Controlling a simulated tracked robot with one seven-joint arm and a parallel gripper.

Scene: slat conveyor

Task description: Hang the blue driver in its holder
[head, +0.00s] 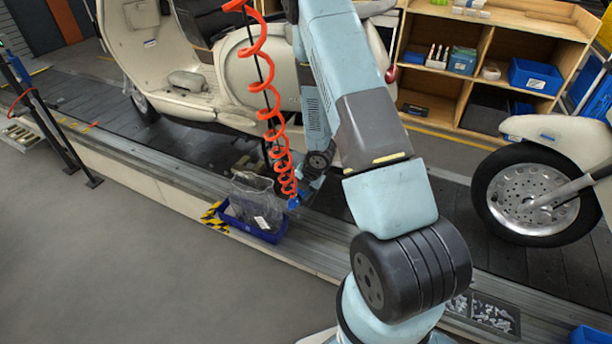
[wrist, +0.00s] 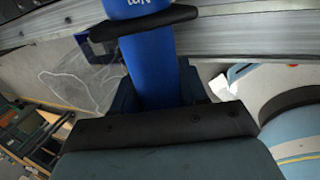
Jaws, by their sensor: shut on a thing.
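The blue driver (wrist: 148,65) fills the middle of the wrist view, a blue cylinder with white lettering. My gripper (wrist: 146,75) is shut on it, with a dark finger across its upper part and a dark pad below. In the head view a small blue part of the driver (head: 294,203) shows at the lower end of a red coiled hose (head: 268,90), above the conveyor edge. My gripper there is mostly hidden behind the hose and my arm. I cannot make out the holder in either view.
A blue bin (head: 236,222) with clear plastic bags stands on the conveyor edge just left of the driver. A cream scooter (head: 160,70) stands behind, and another scooter's front wheel (head: 530,195) is at right. A wooden shelf (head: 480,40) stands at the back. Grey floor is clear at lower left.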

